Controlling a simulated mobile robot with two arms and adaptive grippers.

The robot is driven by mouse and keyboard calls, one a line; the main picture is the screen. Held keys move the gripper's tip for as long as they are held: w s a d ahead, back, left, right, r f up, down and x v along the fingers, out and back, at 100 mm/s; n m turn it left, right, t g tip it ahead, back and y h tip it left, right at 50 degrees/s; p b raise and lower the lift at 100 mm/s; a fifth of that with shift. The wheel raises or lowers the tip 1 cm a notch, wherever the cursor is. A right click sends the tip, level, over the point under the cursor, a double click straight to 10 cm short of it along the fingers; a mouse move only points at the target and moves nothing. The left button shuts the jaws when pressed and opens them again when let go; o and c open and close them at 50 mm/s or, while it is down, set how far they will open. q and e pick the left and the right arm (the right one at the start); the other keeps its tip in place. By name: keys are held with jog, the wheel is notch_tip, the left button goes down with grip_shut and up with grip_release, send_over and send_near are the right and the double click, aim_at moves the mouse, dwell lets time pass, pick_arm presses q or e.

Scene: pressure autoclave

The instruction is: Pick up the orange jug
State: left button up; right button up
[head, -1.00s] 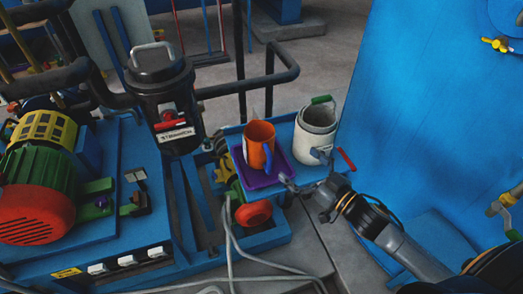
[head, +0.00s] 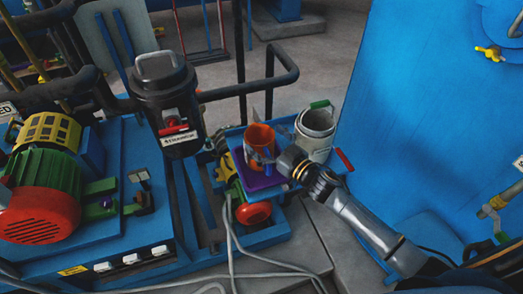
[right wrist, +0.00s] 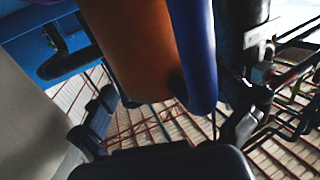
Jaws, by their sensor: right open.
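The orange jug (head: 261,133) stands upright on a purple mat or tray (head: 262,181) on the blue stand. My right gripper (head: 264,157) is in front of the jug's right side and hides part of it and its handle. In the right wrist view the jug's orange body (right wrist: 135,45) and its blue handle (right wrist: 196,55) reach down between the two fingers of my open right gripper (right wrist: 170,122). Whether a finger touches the jug, I cannot tell. My left gripper is not in view.
A white bucket (head: 315,134) with a green grip stands close to the right of the jug. A black canister (head: 167,98) stands to the left, with a dark pipe rail (head: 245,88) behind. A large blue panel (head: 430,120) fills the right side.

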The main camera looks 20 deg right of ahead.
jog(key=shift+w+a, duration=0.15)
jog(key=shift+w, duration=0.15)
jog(key=shift+s, duration=0.1)
jog(key=c, duration=1.5)
